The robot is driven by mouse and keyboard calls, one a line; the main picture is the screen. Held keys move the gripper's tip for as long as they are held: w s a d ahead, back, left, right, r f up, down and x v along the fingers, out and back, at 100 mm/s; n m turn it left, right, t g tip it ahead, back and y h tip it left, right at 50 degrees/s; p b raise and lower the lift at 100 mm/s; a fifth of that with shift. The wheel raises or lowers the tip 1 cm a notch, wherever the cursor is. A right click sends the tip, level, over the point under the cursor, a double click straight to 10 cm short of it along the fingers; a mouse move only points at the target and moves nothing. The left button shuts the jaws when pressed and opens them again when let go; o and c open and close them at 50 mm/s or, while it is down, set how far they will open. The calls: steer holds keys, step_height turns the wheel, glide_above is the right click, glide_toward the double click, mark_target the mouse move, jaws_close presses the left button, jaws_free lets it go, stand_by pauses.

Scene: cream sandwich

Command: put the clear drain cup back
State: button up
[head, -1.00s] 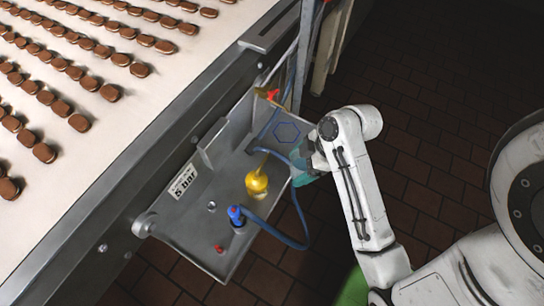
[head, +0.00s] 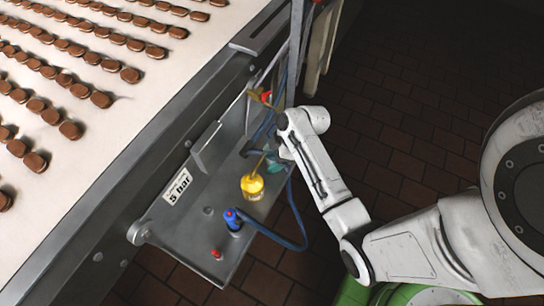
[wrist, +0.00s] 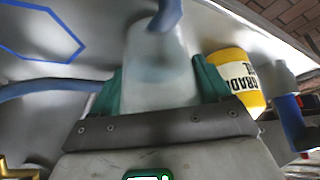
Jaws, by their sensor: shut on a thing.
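The clear drain cup (wrist: 158,65) is a cloudy, see-through cylinder in the wrist view. My gripper (wrist: 158,88) is shut on it, with one teal finger on each side. A blue hose end (wrist: 168,14) overlaps the cup's far end; I cannot tell whether they touch. In the head view my gripper (head: 272,160) is over the far right part of the grey metal tray (head: 185,225), behind the yellow oil bottle. The cup cannot be made out there. A blue hexagon outline (wrist: 42,35) on the grey surface shows left of the cup in the wrist view.
The yellow oil bottle (head: 252,187) stands close to my gripper; it also shows right of the cup in the wrist view (wrist: 236,80). A blue fitting (head: 233,220) with a looping blue hose (head: 293,215) stands nearer. A conveyor (head: 90,150) carries biscuits at left.

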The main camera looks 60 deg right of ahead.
steer(key=shift+f, duration=0.2)
steer(key=shift+f, duration=0.15)
steer(key=o, duration=1.1)
steer(key=v, duration=1.1)
steer(key=s+a+m+g+h, duration=0.2)
steer(key=s+a+m, duration=0.1)
steer(key=a, duration=0.4)
steer(key=s+a+r+m+g+h, duration=0.1)
steer(key=s+a+m, duration=0.3)
steer(key=s+a, duration=0.2)
steer(key=shift+s+a+r+m+g+h+p, duration=0.3)
steer(key=shift+a+g+h+p, duration=0.1)
steer(key=shift+a, duration=0.35)
